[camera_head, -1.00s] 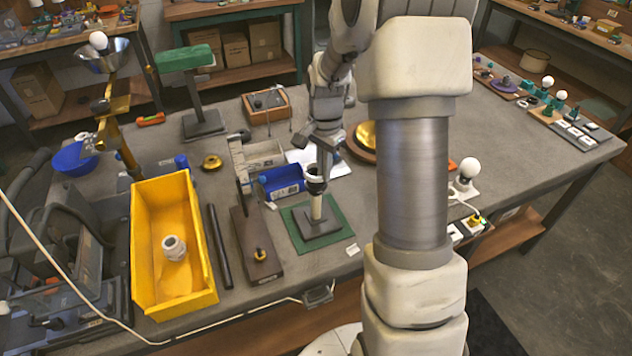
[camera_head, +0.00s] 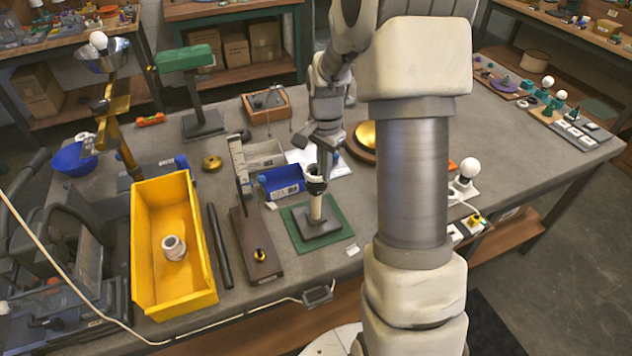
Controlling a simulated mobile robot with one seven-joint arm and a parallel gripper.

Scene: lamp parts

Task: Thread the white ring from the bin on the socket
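A white ring-like part (camera_head: 174,247) lies in the yellow bin (camera_head: 144,262) at the left of the bench. A pale upright post (camera_head: 316,207) stands on a dark base on the green mat (camera_head: 334,238). A dark and white piece, perhaps the socket, is at the top of this post. My gripper (camera_head: 317,174) points down right at this top piece, well to the right of the bin. The fingertips are small and overlap the piece, so I cannot tell whether they grip it or whether it includes a ring.
A blue box (camera_head: 281,183) stands just left of the post. A dark rod (camera_head: 219,246) and a brown wooden stand (camera_head: 254,250) lie between bin and mat. A brass lamp stand (camera_head: 117,125) rises behind the bin. My arm hides part of the bench's right side.

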